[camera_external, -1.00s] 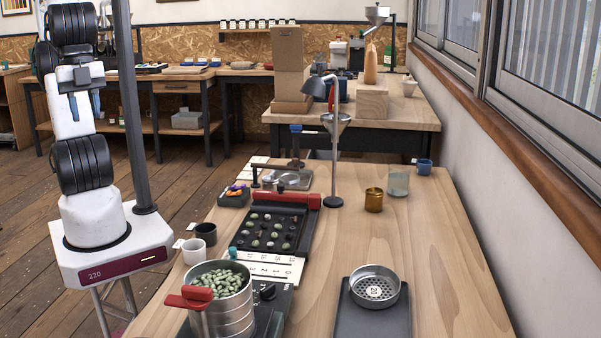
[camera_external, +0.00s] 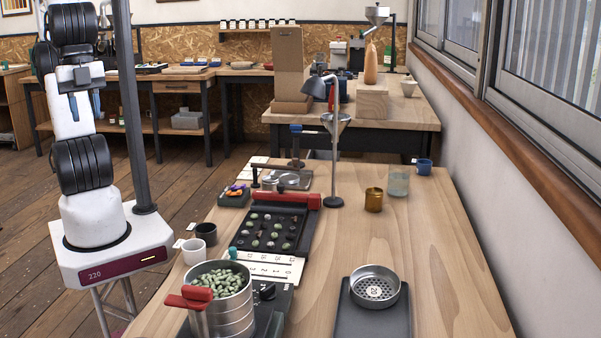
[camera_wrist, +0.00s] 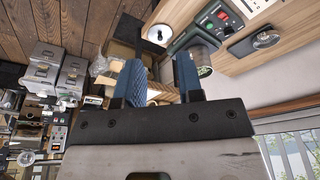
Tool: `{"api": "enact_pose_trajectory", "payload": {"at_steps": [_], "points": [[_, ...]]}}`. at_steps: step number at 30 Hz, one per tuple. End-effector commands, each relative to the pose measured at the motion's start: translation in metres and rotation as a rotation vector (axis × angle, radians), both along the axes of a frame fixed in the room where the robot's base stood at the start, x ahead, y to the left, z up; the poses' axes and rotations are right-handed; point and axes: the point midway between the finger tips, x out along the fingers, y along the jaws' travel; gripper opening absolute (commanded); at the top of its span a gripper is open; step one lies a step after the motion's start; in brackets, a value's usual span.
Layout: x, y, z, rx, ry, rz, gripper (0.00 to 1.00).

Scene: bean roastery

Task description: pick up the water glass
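The water glass (camera_external: 398,183) is a clear, faintly tinted tumbler. It stands upright towards the far right of the wooden table in the external view. My gripper (camera_external: 85,112) is at the left of that view, in front of my white arm, well apart from the glass. Its two blue fingers point down with a gap between them. In the wrist view my gripper (camera_wrist: 160,82) is open, with nothing held between the fingers. I cannot make out the glass in the wrist view.
An amber cup (camera_external: 374,200) stands just left of the glass, and a blue mug (camera_external: 424,167) behind it to the right. A desk lamp (camera_external: 334,150) rises left of them. A bean-filled metal pot (camera_external: 240,308) and a sieve (camera_external: 375,284) are nearer.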

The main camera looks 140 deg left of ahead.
Motion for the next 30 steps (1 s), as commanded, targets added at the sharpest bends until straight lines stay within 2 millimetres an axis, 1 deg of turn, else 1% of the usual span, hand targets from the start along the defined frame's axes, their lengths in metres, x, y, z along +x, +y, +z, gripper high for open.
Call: {"api": "enact_pose_trajectory", "payload": {"at_steps": [4,15,17,25,28,30], "points": [[0.000,0.000,0.000,0.000,0.000,0.000,0.34],[0.000,0.000,0.000,0.000,0.000,0.000,0.91],[0.000,0.000,0.000,0.000,0.000,0.000,1.00],[0.001,0.001,0.000,0.001,-0.002,0.001,1.00],[0.007,0.003,0.002,0.003,-0.011,0.009,1.00],[0.015,0.007,0.005,0.006,-0.023,0.020,1.00]]}}
